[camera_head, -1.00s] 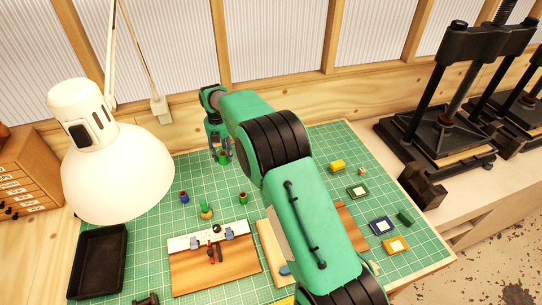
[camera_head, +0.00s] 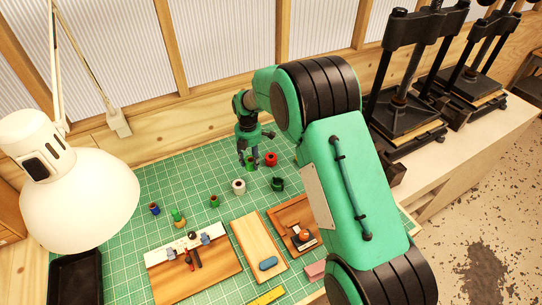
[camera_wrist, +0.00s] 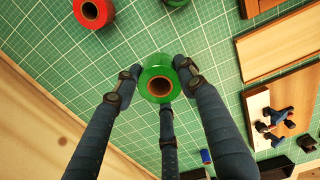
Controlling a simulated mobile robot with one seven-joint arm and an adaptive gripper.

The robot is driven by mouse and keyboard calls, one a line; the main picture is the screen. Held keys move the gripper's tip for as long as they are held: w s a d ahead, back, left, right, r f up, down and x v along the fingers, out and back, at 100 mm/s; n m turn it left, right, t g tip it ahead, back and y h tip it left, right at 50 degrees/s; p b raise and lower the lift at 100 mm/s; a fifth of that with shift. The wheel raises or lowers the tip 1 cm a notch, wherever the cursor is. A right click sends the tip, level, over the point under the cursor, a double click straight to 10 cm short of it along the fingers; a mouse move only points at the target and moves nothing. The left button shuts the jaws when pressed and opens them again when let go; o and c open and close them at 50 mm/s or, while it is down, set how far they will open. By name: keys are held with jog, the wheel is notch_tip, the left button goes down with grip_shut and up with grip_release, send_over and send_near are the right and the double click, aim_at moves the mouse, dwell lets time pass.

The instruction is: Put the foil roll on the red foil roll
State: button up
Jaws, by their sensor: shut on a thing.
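A green foil roll (camera_wrist: 160,65) with a brown core is between the fingers of my gripper (camera_wrist: 160,88), which is shut on it. In the head view, my gripper (camera_head: 250,163) hangs over the back of the mat with the green roll (camera_head: 252,165) at its fingertips. The red foil roll (camera_head: 271,158) stands on the mat just right of my gripper, apart from it. In the wrist view the red roll (camera_wrist: 93,12) is at the upper left, its core facing up. The held roll's height above the mat is hard to tell.
A white roll (camera_head: 238,187) and a dark green roll (camera_head: 278,184) stand in front of my gripper. A small green spool (camera_head: 214,201) and a blue one (camera_head: 154,208) are further left. Wooden boards (camera_head: 258,245) lie in front. A lamp (camera_head: 80,200) stands at the left.

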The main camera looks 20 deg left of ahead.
jog(key=d+m+p, duration=0.1)
jog(key=d+m, duration=0.1)
jog(key=d, duration=1)
jog(key=shift+s+d+m, duration=0.3)
jog(key=shift+s+d, duration=0.05)
jog(key=p, duration=0.3)
send_over(271, 156)
jog(key=shift+f, duration=0.75)
jog(key=shift+f+p, duration=0.35)
jog(key=shift+f, duration=1.4)
jog(key=shift+f, duration=0.2)
